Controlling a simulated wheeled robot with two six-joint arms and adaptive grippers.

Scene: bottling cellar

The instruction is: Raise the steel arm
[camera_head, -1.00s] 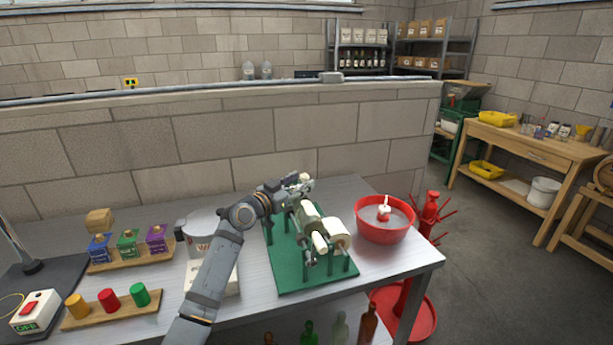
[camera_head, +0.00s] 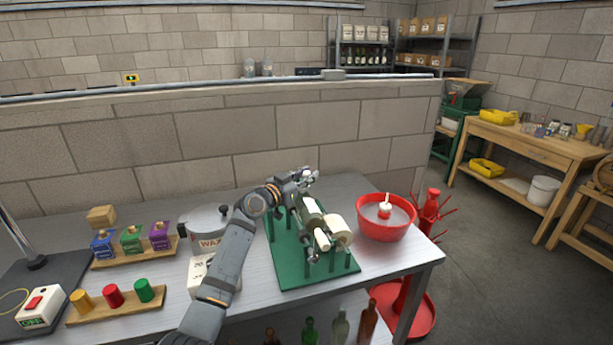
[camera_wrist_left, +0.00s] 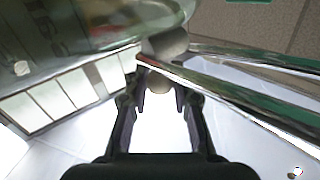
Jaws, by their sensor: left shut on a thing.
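A green bench machine (camera_head: 288,262) with cream rollers (camera_head: 340,231) stands on the metal table. My left gripper (camera_head: 308,180) is at the machine's back end, above the rollers. In the left wrist view, the steel arm (camera_wrist_left: 230,86) runs as shiny bars from between my fingertips to the right. My left gripper (camera_wrist_left: 166,92) is shut on the steel arm near a rounded grey end piece (camera_wrist_left: 166,42). In the head view, the gripper and forearm hide much of the steel arm. My right gripper is not in view.
A red basin (camera_head: 385,228) with a white item stands right of the machine, near a red bottle tree (camera_head: 431,215). A wax pot (camera_head: 208,222) is left of it, close to my forearm. Coloured boxes and caps fill the table's left. A block wall (camera_head: 200,140) rises behind.

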